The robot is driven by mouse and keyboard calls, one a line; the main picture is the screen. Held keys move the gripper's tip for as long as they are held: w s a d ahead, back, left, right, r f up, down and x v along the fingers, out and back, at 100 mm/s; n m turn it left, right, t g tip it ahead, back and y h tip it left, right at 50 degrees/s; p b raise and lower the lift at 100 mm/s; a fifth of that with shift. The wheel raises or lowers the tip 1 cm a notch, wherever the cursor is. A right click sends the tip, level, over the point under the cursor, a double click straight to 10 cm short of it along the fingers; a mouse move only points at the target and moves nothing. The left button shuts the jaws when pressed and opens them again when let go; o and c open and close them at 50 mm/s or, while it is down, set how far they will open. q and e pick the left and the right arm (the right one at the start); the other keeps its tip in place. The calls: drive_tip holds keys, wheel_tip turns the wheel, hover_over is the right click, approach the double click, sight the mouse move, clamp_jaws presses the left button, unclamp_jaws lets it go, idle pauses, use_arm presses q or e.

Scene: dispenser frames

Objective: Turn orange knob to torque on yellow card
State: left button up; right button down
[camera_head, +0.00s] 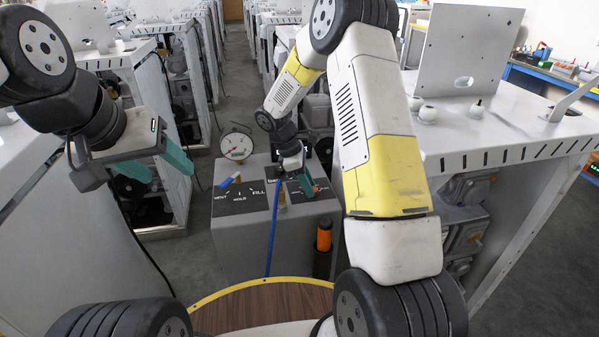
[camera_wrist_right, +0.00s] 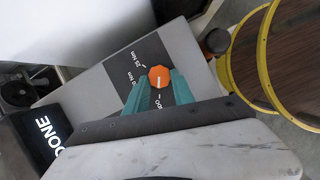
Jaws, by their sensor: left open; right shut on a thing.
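The orange knob (camera_wrist_right: 159,76) sits on a dark label plate (camera_wrist_right: 150,53) and carries a white pointer line. Printed Nm marks surround it; one reads 25 Nm, and others are partly hidden by the fingers. My right gripper (camera_wrist_right: 160,84) has its teal fingers on both sides of the knob, shut on it. In the head view my right gripper (camera_head: 305,182) is at the right part of the grey box top (camera_head: 312,207). My left gripper (camera_head: 158,165) is open and empty, held in the air left of the box. I cannot make out a yellow card with readable text.
A round gauge (camera_head: 237,146) stands behind the box. A blue lever (camera_head: 229,181) lies by the VENT, HOLD and FILL marks, and a blue hose (camera_head: 272,230) hangs in front. An orange-handled tool (camera_head: 324,236) stands at the box's right front.

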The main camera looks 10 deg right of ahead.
drive_tip(key=shift+m, duration=0.3)
drive_tip(key=m, duration=0.1)
drive_tip(key=m+g, duration=0.1)
drive_tip(key=m, duration=0.1)
drive_tip(key=shift+w+d, duration=0.1)
drive_tip(key=shift+w, duration=0.2)
drive_tip(key=shift+w+d+r+m+g+y, duration=0.1)
drive_tip(key=shift+m+g+y, duration=0.25)
drive_tip(key=shift+m, duration=0.65)
drive_tip(key=shift+d+m+g+y, duration=0.1)
drive_tip(key=shift+m+g+y, duration=0.25)
drive_tip(key=shift+m, duration=0.65)
drive_tip(key=c, duration=1.1)
unclamp_jaws()
drive_tip(key=shift+o, duration=0.2)
drive_tip(key=shift+a, duration=0.1)
